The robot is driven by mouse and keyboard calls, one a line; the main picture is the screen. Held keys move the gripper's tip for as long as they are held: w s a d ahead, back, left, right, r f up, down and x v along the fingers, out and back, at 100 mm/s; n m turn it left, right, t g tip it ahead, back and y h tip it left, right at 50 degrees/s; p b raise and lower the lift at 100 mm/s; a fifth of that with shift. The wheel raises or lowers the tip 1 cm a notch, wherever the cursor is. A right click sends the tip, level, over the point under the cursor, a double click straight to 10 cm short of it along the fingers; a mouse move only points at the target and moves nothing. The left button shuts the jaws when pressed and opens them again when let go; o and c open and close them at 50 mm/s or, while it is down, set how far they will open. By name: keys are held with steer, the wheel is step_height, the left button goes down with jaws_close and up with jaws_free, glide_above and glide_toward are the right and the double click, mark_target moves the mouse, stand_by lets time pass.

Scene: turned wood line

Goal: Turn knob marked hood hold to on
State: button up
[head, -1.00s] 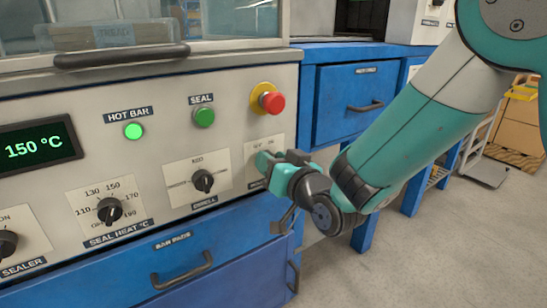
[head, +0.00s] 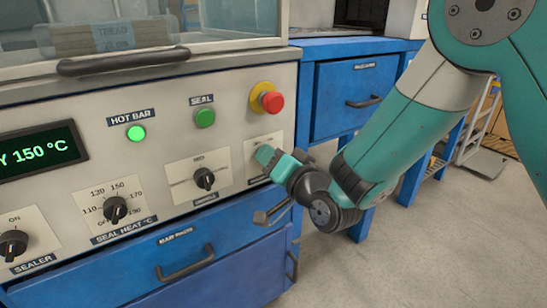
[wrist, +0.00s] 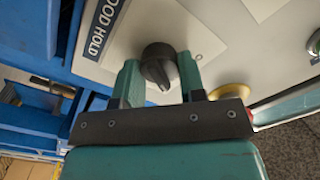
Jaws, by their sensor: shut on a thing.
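The hood hold knob (wrist: 158,52) is a round black knob on a pale plate, with the dark label "HOOD HOLD" (wrist: 101,28) beside it in the wrist view. My gripper (wrist: 160,78) is shut on the knob, with one teal finger on each side. In the head view my gripper (head: 269,158) is at the right end of the front panel, below the red button. There it covers the knob and much of the plate (head: 251,152). Most of the plate's markings are hidden, so I cannot tell which position the knob points to.
A red mushroom button (head: 271,102) on a yellow base sits just above my gripper. Another black knob (head: 204,179) is to its left. A blue drawer (head: 185,258) with a dark handle is below. Open floor (head: 430,250) lies to the right.

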steer(key=o, duration=0.9)
steer(key=b+v, duration=1.7)
steer(key=b, duration=0.3)
steer(key=shift+d, duration=0.15)
